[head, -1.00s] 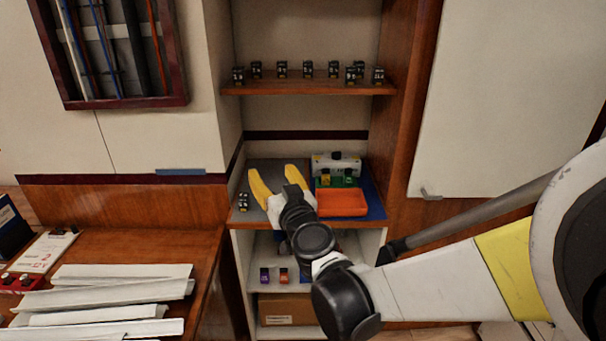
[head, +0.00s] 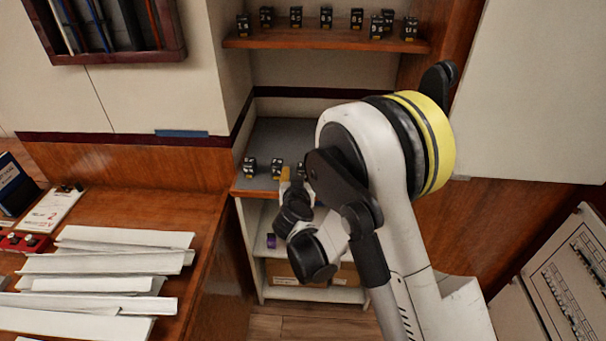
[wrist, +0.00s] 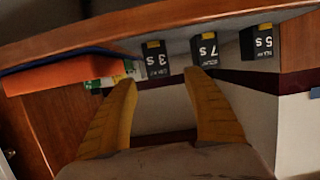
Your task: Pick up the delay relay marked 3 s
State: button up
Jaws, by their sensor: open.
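The fingers are spread and empty. The relay marked 7 s (wrist: 206,50) stands beside it, partly overlapped by a fingertip, and the one marked 5 s (wrist: 262,44) is farther right. In the head view my arm hides most of the gripper and part of the 3 s relay (head: 300,169).
An orange tray (wrist: 62,74) lies beside the 3 s relay in the wrist view, with a green-and-white item (wrist: 105,80) between. An upper shelf (head: 330,43) holds several similar dark relays. White strips (head: 100,283) lie on the counter at left.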

aim_at(302, 170)
jog(key=b+x, duration=0.1)
jog(key=x, duration=0.3)
jog(key=shift+d+f+b, duration=0.1)
jog(key=shift+f+b, duration=0.05)
jog(key=shift+b, duration=0.2)
jog(key=shift+w, duration=0.45)
grip_shut()
